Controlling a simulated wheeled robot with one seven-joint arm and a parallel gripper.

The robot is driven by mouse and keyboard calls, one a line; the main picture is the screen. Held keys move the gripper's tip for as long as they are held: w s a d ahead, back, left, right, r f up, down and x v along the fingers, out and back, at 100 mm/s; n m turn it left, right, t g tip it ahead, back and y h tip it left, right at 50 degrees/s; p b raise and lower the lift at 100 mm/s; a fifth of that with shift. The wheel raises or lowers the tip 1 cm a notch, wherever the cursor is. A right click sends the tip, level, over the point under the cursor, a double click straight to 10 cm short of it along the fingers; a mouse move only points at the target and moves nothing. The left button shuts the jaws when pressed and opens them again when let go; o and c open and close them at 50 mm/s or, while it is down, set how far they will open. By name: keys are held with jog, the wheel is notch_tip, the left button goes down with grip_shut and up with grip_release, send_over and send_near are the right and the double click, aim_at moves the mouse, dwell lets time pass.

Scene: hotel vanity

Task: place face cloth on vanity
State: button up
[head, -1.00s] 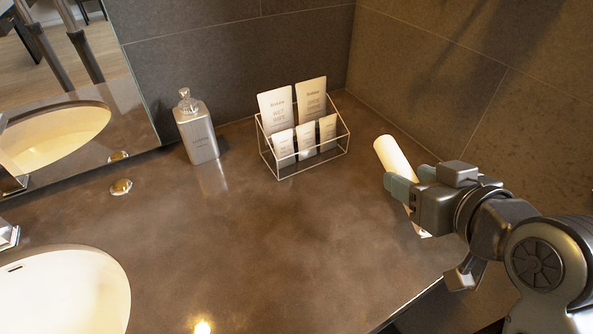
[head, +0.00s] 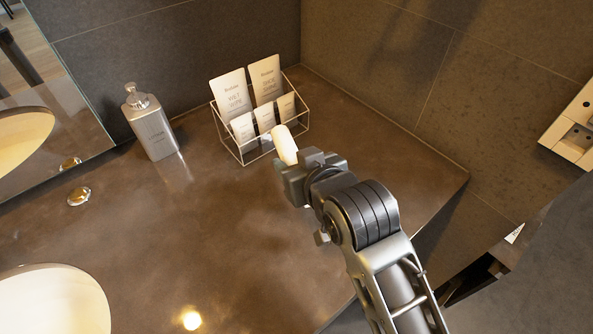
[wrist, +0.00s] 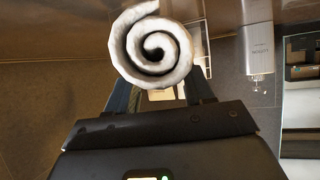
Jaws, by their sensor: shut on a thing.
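The face cloth (head: 285,146) is a white roll, held in my gripper (head: 281,166) over the vanity counter (head: 215,235), just in front of the wire rack. In the wrist view the rolled cloth (wrist: 152,48) shows its spiral end, with the gripper fingers (wrist: 160,92) on either side of it. My gripper is shut on the cloth. The gripper body hides the cloth's lower part in the head view, so I cannot tell whether it touches the counter.
A wire rack (head: 240,150) with several printed packets stands at the back. A metal soap dispenser (head: 150,125) is left of it. A basin (head: 50,305) is at the front left. The middle of the counter is clear. A wall panel (head: 572,135) is at the right.

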jog(key=shift+f, duration=1.6)
jog(key=shift+f, duration=0.1)
jog(key=o, duration=1)
jog(key=shift+o, duration=0.2)
jog(key=v, duration=1.2)
jog(key=shift+b, duration=0.3)
jog(key=shift+d, duration=0.1)
